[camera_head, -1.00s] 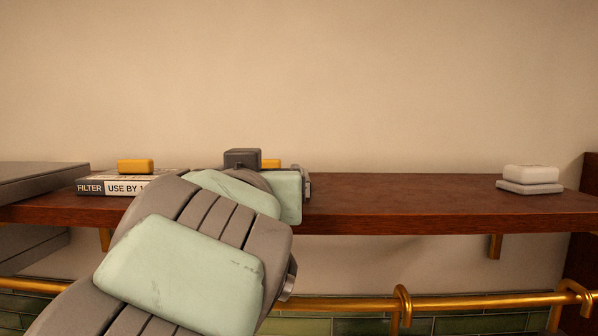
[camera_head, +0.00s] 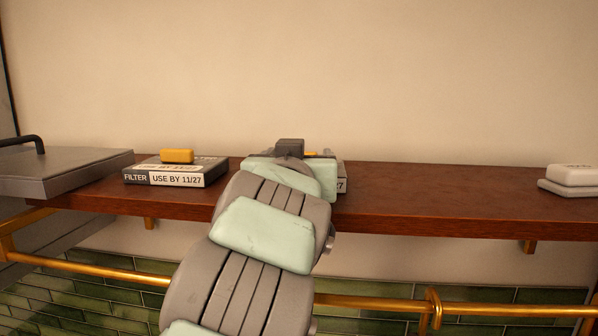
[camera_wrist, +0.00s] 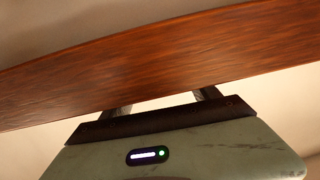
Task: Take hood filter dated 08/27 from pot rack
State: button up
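A flat dark filter box (camera_head: 205,175) with a yellow handle stands left of centre on the brown shelf; its label reads "FILTER USE BY 11/27". A second filter box (camera_head: 342,185) is mostly hidden behind my arm; only its right end, with a label ending in "7", and a bit of its yellow handle (camera_head: 310,154) show. My gripper (camera_head: 292,146) is at this second box, largely hidden by my wrist. In the wrist view its two fingers (camera_wrist: 163,101) are apart; their tips are hidden by the shelf edge, so contact with the handle cannot be told.
The shelf (camera_head: 440,205) is bare right of the second box, up to a white stacked object (camera_head: 572,180). A grey slab with a black handle (camera_head: 65,172) is at the left end. A brass rail (camera_head: 375,302) runs below the shelf over green tiles.

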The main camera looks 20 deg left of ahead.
jog(key=c, duration=1.3)
jog(key=shift+c, duration=0.2)
jog(key=shift+r, duration=0.2)
